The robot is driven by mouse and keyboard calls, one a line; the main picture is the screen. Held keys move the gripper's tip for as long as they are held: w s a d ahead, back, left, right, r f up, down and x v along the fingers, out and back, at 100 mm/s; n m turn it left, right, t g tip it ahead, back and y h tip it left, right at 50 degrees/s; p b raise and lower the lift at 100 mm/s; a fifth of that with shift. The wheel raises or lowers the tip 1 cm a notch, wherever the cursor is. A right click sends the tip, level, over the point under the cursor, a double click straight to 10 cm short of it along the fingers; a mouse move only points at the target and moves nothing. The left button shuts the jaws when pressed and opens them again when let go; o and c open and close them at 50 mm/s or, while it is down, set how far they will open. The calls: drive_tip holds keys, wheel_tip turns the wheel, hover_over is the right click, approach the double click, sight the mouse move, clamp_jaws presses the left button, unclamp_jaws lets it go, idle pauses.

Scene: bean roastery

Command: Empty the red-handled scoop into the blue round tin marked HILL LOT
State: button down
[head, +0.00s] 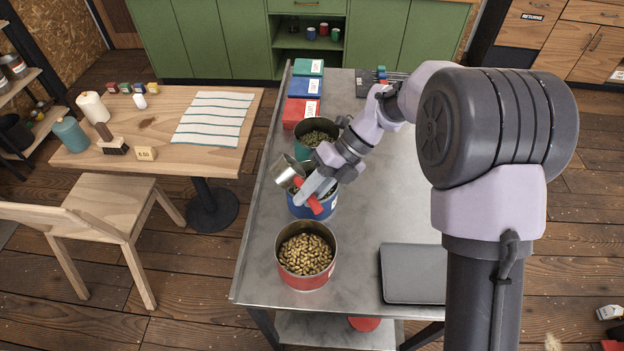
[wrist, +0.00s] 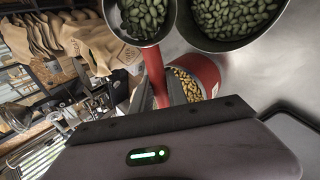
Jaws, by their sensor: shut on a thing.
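My gripper (head: 307,194) is shut on the red handle of the metal scoop (head: 285,170). The scoop is held above the left rim of the blue round tin (head: 313,211), which my gripper partly covers in the head view. In the wrist view the scoop (wrist: 145,38) holds pale green beans, and its red handle (wrist: 155,75) runs down to my gripper. A wide tin of green beans (wrist: 235,20) is beside the scoop there; its outer colour is hidden. The HILL LOT marking cannot be read.
A green tin (head: 316,137) of green beans stands behind the blue one, and a red tin (head: 303,280) of tan beans in front. Red, blue and green boxes (head: 303,87) line the back left. A dark flat device (head: 413,273) lies right; the metal bench between is clear.

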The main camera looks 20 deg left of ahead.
drive_tip(key=shift+w, duration=0.1)
drive_tip(key=shift+w+d+f+g+y+p, duration=0.1)
drive_tip(key=shift+d+f+g+y+p, duration=0.05)
drive_tip(key=shift+f+g+y+p, duration=0.45)
idle(0.6)
drive_tip(key=shift+w+d+r+g+y+p, duration=0.15)
drive_tip(key=shift+r+g+y+p, duration=0.1)
drive_tip(key=shift+g+y+p, duration=0.55)
drive_tip(key=shift+w+d+f+g+y, duration=0.5)
drive_tip(key=shift+w+d+f+y, duration=0.05)
drive_tip(key=shift+d+f+y, duration=0.1)
idle(0.8)
drive_tip(key=shift+w+d+r+g+y+b, duration=0.1)
drive_tip(key=shift+w+d+g+y+b, duration=0.1)
drive_tip(key=shift+g+y+b, duration=0.35)
drive_tip(key=shift+w+d+g+y+b, duration=0.2)
drive_tip(key=shift+g+y, duration=0.45)
drive_tip(key=shift+y, duration=0.05)
idle(3.2)
